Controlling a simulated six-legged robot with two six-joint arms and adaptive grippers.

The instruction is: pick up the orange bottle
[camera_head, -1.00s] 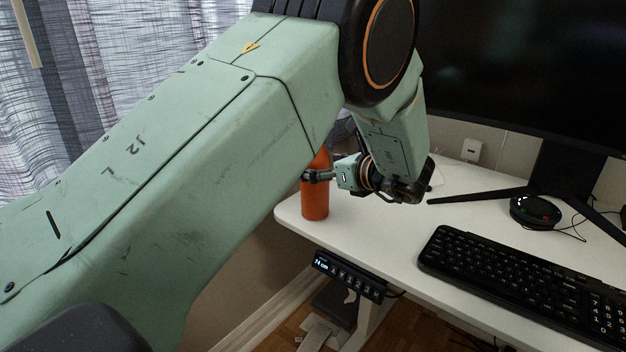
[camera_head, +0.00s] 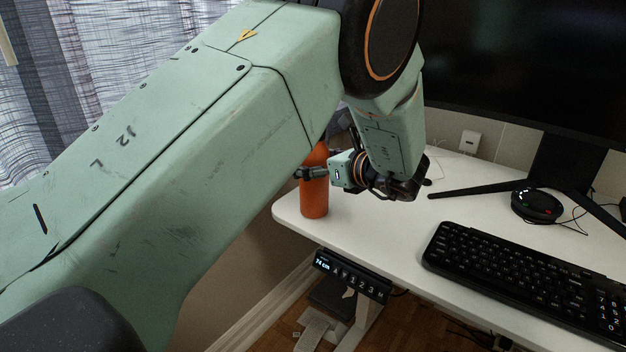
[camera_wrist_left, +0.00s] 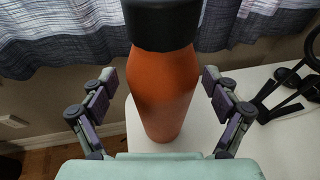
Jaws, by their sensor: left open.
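The orange bottle (camera_head: 314,193) stands upright near the left end of the white desk, partly hidden behind my left arm in the head view. In the left wrist view the orange bottle (camera_wrist_left: 163,88) has a black cap and stands between the two fingers. My left gripper (camera_head: 312,173) is at the bottle's upper body in the head view. In the left wrist view my left gripper (camera_wrist_left: 160,90) is open, with one finger on each side of the bottle and a small gap on both sides. My right gripper is not in view.
The white desk (camera_head: 400,235) holds a black keyboard (camera_head: 520,275), a round black device (camera_head: 537,204) and a monitor (camera_head: 530,60) on a stand. A height control panel (camera_head: 352,276) hangs under the front edge. A curtain (camera_head: 80,80) hangs behind at the left.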

